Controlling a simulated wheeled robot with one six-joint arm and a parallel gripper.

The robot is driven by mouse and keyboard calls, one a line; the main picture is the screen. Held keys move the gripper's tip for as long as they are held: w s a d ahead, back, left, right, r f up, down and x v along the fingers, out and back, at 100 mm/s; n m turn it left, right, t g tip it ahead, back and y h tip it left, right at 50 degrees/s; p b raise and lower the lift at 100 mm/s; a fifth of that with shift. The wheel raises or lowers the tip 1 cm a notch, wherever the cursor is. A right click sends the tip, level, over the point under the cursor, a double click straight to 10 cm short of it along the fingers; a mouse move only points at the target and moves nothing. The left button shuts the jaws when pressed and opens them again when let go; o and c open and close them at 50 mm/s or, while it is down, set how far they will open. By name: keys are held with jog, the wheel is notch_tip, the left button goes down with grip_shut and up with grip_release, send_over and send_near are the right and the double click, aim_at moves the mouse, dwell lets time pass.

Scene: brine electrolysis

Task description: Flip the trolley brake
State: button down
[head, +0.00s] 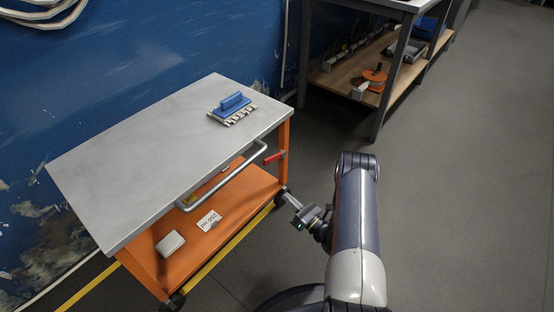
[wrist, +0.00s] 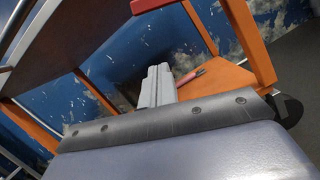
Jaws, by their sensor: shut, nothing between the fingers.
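The trolley has a grey top (head: 150,150) and an orange frame with a lower orange shelf (head: 245,185). A red lever (head: 274,157), which looks like the brake, sticks out beside its near right orange leg, below the top. A red grip (wrist: 150,5), probably the same lever, is cut by the upper edge of the wrist view. My gripper (head: 289,199) is shut and empty, low beside the trolley's right end, below the lever and apart from it. Its fingers (wrist: 158,85) show together in the wrist view, pointing toward the lower shelf.
A workbench (head: 385,60) stands behind; floor at right is clear.

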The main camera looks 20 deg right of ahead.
aim_at(274, 158)
dwell(0.4)
jog(key=w+a+r+b, duration=0.3)
jog(key=w+r, duration=0.3)
jog(key=w, duration=0.3)
jog(key=shift+a, duration=0.45)
jog(key=shift+d+r, duration=0.1)
jog(key=shift+r, duration=0.05)
